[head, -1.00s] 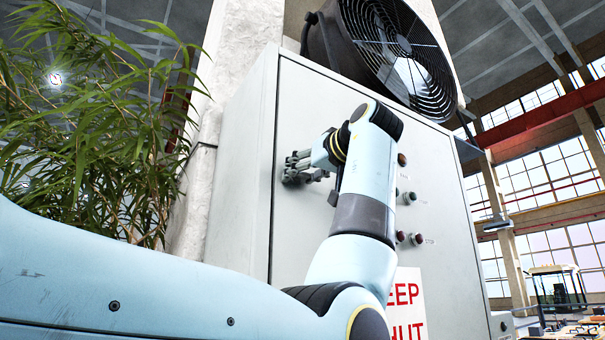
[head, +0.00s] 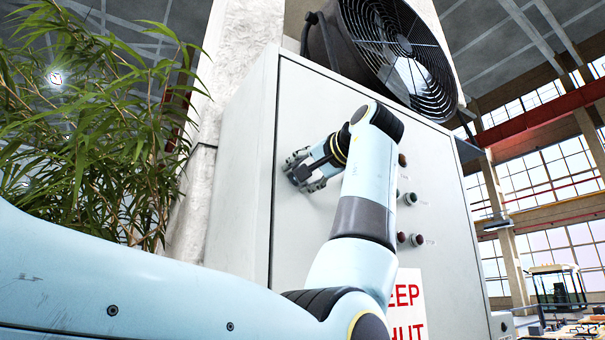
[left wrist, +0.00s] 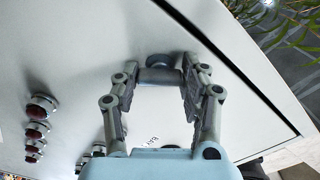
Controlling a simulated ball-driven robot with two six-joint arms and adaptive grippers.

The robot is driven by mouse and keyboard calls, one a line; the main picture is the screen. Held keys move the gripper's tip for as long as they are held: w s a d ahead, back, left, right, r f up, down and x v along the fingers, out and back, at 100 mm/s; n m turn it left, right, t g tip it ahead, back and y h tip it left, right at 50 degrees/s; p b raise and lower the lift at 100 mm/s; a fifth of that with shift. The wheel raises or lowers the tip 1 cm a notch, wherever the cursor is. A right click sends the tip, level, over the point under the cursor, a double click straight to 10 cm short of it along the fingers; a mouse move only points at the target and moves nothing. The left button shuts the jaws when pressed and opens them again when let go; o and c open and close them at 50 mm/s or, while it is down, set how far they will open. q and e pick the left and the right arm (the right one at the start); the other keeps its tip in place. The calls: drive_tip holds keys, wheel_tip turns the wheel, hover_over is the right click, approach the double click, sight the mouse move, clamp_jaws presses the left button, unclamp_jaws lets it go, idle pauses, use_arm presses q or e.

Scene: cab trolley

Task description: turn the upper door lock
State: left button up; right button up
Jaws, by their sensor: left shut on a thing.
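The upper door lock (left wrist: 160,74) is a small grey cylindrical handle with a dark round base on the cabinet door. It shows between my fingertips in the left wrist view; in the head view the gripper hides most of it. My left gripper (head: 302,172) is at the upper left part of the door, close to its left edge. In the left wrist view this gripper (left wrist: 163,84) is shut on the lock, with a finger on each side. My right gripper is in neither view.
The grey cabinet (head: 300,100) carries several red and dark buttons to the right of my wrist and a red-lettered sign (head: 408,300) below. A black fan (head: 395,50) sits on top. A leafy plant (head: 90,130) stands to the left.

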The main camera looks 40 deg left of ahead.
use_arm(q)
drive_tip(key=shift+m+p, duration=0.65)
drive_tip(key=shift+m, duration=2.85)
drive_tip(key=o, duration=1.2)
drive_tip(key=shift+c, duration=0.2)
drive_tip(key=shift+d, duration=0.15)
drive_tip(key=v, duration=0.7)
drive_tip(key=shift+d, duration=0.2)
